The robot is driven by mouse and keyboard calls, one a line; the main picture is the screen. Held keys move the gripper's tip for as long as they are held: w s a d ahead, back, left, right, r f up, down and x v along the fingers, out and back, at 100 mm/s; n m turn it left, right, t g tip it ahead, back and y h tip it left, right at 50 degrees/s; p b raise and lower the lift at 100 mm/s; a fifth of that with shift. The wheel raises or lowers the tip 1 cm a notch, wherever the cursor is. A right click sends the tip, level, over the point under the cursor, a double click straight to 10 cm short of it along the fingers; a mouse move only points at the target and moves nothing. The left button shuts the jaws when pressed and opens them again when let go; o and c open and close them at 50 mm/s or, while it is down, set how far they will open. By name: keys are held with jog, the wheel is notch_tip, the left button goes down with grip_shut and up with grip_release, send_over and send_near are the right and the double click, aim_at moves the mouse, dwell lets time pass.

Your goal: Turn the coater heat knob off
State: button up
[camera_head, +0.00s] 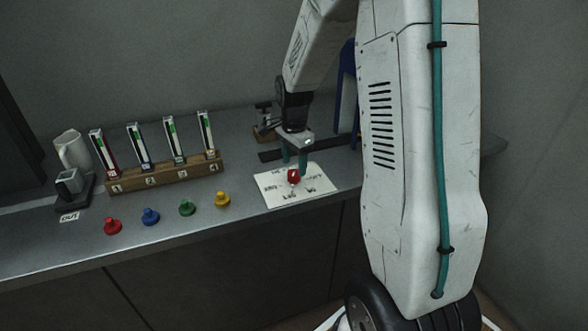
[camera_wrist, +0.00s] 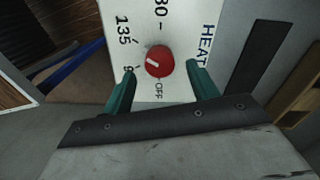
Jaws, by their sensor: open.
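The red heat knob (camera_head: 293,175) stands on a white label plate (camera_head: 272,190) on the grey bench. In the wrist view the knob (camera_wrist: 159,62) is round, with a pale pointer line slanting toward the lower left, on the side of the partly hidden "9" mark. My gripper (camera_wrist: 160,85) is open, with one teal finger on each side of the knob's lower part. In the head view my gripper (camera_head: 294,170) points down over the plate.
A wooden rack (camera_head: 165,175) with several numbered strips stands to the left. Red (camera_head: 112,226), blue (camera_head: 150,216), green (camera_head: 187,207) and yellow (camera_head: 222,199) knobbed pieces sit before it. A white mug (camera_head: 73,152) is at the far left. A dark flat bar (camera_head: 300,148) lies behind my gripper.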

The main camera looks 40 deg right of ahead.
aim_at(294, 175)
jog(key=shift+f, duration=1.45)
jog(key=c, duration=1)
